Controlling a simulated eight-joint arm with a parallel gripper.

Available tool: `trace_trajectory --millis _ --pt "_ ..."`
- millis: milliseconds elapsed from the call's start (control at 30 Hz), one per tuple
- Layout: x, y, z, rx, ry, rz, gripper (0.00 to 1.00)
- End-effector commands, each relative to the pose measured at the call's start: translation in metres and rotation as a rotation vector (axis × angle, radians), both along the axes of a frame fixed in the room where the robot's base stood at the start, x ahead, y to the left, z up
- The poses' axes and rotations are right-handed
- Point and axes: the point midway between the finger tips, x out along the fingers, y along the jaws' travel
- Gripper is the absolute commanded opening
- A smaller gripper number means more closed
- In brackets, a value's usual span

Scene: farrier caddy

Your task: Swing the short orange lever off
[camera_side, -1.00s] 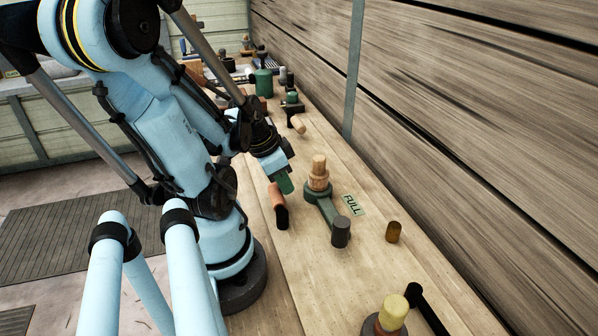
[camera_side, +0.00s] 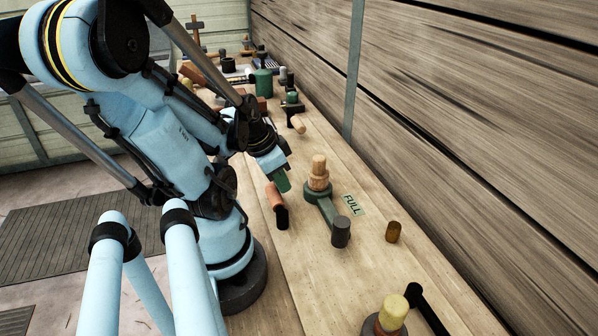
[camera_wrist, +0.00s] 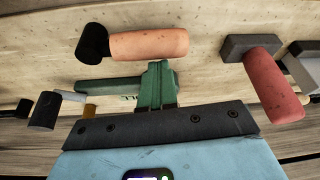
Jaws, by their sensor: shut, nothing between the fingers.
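The short orange lever (camera_side: 275,196) has a rounded orange grip and a black end (camera_side: 282,217). It sits near the bench's front edge, and its mounting is not clear. In the wrist view the orange grip (camera_wrist: 150,45) lies just beyond my fingertips, with its black end to the left. My gripper (camera_side: 284,185) has green fingers, shut and empty, close beside the far end of the orange grip. In the wrist view the fingers (camera_wrist: 158,70) point towards the grip; I cannot tell whether they touch it.
A green-armed lever (camera_side: 322,203) with a wooden knob and dark grey handle stands to the right, by a FULL label (camera_side: 353,204). A reddish handle on a grey block (camera_wrist: 272,85) is at the wrist view's right. A brown peg (camera_side: 393,232) stands nearer the wall.

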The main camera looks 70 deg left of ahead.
Motion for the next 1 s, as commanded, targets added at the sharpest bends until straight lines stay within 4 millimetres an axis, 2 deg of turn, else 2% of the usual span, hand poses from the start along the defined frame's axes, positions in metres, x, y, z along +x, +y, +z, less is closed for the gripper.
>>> trace_trajectory --millis 367,1000 --pt "-0.01 -0.002 0.021 -0.001 0.003 0.003 0.0" --pt "-0.009 -0.001 0.085 0.001 0.0 0.001 0.0"
